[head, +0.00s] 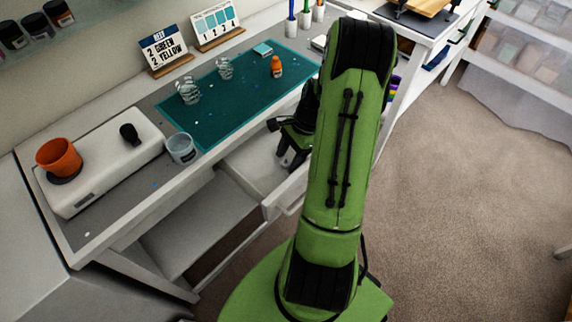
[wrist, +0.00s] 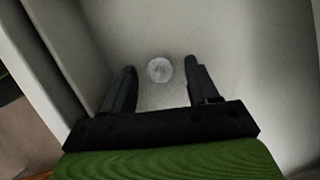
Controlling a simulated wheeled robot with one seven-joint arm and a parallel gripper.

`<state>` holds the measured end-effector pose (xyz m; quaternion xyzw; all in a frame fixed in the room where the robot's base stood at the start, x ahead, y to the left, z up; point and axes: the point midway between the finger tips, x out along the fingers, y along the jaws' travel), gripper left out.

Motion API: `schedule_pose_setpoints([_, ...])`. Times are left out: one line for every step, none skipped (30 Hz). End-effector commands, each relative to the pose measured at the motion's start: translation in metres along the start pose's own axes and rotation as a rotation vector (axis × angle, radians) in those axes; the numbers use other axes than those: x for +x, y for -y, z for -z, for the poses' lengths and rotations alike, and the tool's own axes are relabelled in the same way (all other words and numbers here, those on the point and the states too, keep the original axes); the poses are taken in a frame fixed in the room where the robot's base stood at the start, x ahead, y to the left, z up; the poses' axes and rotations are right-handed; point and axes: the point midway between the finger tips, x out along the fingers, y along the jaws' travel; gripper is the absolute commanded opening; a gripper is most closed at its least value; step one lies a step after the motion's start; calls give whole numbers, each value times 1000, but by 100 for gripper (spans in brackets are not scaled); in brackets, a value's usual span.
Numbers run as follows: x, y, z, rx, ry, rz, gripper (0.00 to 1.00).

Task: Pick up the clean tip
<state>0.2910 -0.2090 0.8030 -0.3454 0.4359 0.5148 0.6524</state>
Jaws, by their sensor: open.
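A small round pale grey thing (wrist: 160,69), perhaps the clean tip, lies on the floor of the open white drawer (wrist: 228,55). It appears between my gripper's two black fingers in the wrist view. My gripper (wrist: 160,72) is open, with nothing held between its fingers. I cannot tell how high the fingers are above the round thing. In the head view my gripper (head: 287,163) is over the drawer (head: 245,172), partly hidden by my green arm.
The drawer walls stand close around my gripper. On the desk above are a teal mat (head: 215,117) with clear cups and an orange bottle (head: 276,67), a clear cup (head: 181,148) at the front edge, and a white box (head: 105,160) with an orange pot (head: 59,158).

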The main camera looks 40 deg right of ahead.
Motion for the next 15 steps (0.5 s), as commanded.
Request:
schedule_pose_setpoints([0,-1,0,1,1,-2,60])
schedule_pose_setpoints([0,-1,0,1,2,-2,60])
schedule_pose_setpoints([0,-1,0,1,2,-2,57])
schedule_pose_setpoints([0,-1,0,1,2,-2,53])
schedule_pose_setpoints([0,0,0,1,1,-2,48])
schedule_pose_setpoints([0,0,0,1,2,-2,42])
schedule_pose_setpoints([-1,0,0,0,1,-2,37])
schedule_pose_setpoints([-1,0,0,0,1,-2,33])
schedule_pose_setpoints([-1,0,0,0,1,-2,27])
schedule_pose_setpoints([-1,0,0,0,1,-2,22])
schedule_pose_setpoints([-1,0,0,0,1,-2,17])
schedule_pose_setpoints([-1,0,0,0,1,-1,11])
schedule_pose_setpoints([-1,0,0,0,1,-1,7])
schedule_pose_setpoints([-1,0,0,0,1,-1,2])
schedule_pose_setpoints([-1,0,0,0,1,-1,1])
